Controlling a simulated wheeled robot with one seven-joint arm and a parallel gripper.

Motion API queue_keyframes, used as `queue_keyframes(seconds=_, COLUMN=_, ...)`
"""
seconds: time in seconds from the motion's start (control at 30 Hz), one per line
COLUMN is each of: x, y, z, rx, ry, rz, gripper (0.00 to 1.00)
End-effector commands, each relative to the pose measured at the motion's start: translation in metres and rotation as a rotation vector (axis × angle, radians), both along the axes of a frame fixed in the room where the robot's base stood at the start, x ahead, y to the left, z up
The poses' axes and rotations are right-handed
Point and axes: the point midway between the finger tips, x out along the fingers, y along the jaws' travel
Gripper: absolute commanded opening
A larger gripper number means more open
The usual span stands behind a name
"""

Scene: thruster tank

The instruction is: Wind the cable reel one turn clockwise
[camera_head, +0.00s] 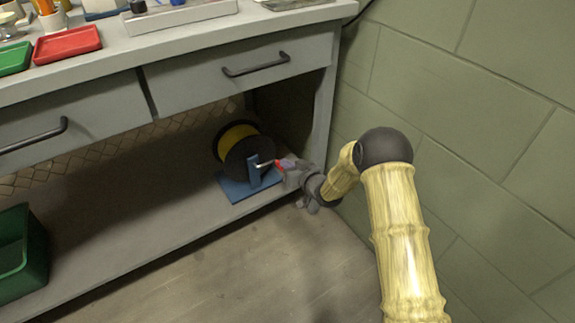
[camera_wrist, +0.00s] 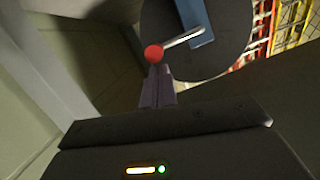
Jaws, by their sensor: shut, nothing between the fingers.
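The cable reel (camera_head: 237,143) stands on the lower shelf of the bench, a black spool with yellow cable, on a blue stand (camera_head: 237,187). In the wrist view the dark reel disc (camera_wrist: 225,50) fills the top, with the blue upright (camera_wrist: 195,22) in front. A metal crank (camera_wrist: 184,38) ends in a red knob (camera_wrist: 153,54), which points left of the hub in the wrist view. My gripper (camera_wrist: 158,70) is shut and empty, its fingertips right at the red knob. Whether they touch it cannot be told. In the head view my gripper (camera_head: 284,164) is at the crank's right end.
The bench leg (camera_head: 322,105) and the green block wall (camera_head: 450,90) stand close on the right. Drawers with black handles (camera_head: 256,65) hang above the reel. A green bin (camera_head: 35,250) sits at the shelf's left. The shelf between is clear.

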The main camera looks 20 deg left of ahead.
Motion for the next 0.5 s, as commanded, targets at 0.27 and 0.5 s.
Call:
queue_keyframes(seconds=0.27, x=0.0004, y=-0.0008, z=-0.0013, rx=0.014, ry=0.016, rz=0.000, gripper=0.00)
queue_keyframes(seconds=0.5, x=0.0014, y=-0.0016, z=-0.0039, rx=0.036, ry=0.043, rz=-0.002, gripper=0.00)
